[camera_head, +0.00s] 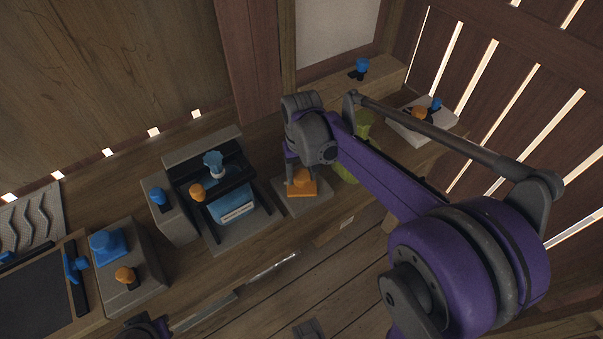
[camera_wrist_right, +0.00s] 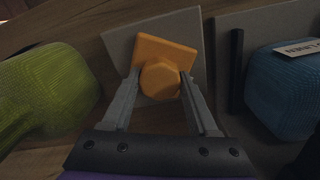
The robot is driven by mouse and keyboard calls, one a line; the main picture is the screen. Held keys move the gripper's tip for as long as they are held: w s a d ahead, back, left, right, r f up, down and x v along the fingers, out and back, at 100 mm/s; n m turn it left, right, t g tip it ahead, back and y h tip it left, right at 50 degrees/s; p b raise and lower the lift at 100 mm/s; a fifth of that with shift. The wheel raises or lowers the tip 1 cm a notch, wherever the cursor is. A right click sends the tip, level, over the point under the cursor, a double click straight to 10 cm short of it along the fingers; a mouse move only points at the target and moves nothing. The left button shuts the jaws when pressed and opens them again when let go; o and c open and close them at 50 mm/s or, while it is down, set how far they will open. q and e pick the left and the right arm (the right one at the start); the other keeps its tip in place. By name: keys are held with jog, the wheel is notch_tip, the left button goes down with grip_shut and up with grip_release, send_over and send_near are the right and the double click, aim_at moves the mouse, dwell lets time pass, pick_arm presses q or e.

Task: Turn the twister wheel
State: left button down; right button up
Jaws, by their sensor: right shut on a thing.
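The twister wheel appears to be the orange piece (camera_head: 302,188), a square plate with a rounded knob, on a small grey base. In the right wrist view the orange wheel (camera_wrist_right: 161,78) sits turned at an angle on its grey base (camera_wrist_right: 198,40). My right gripper (camera_head: 301,176) reaches down to it from above. In the wrist view my right gripper's fingers (camera_wrist_right: 160,80) are on either side of the knob and shut on it. The fingers hide part of the wheel's edges.
A green rounded object (camera_wrist_right: 45,88) stands close on one side of the wheel. A blue box-like object (camera_head: 232,207) in a grey and black frame stands on the other. More grey blocks with blue and orange knobs line the wooden bench. A slatted wall (camera_head: 520,85) is at right.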

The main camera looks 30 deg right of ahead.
aim_at(301, 174)
jog(key=o, duration=1.4)
jog(key=shift+c, duration=0.2)
notch_tip(301, 174, up, 11)
jog(key=p, duration=0.1)
jog(key=shift+f, duration=0.1)
jog(key=s+a+f+n+t+p, duration=0.1)
jog(key=s+a+f+t+p, duration=0.1)
jog(key=s, duration=0.6)
jog(key=s+a+f+n+t+p, duration=0.2)
jog(key=s+a+f+t, duration=0.1)
jog(key=s+a, duration=0.2)
jog(key=s, duration=0.2)
jog(key=shift+s+f+p, duration=0.35)
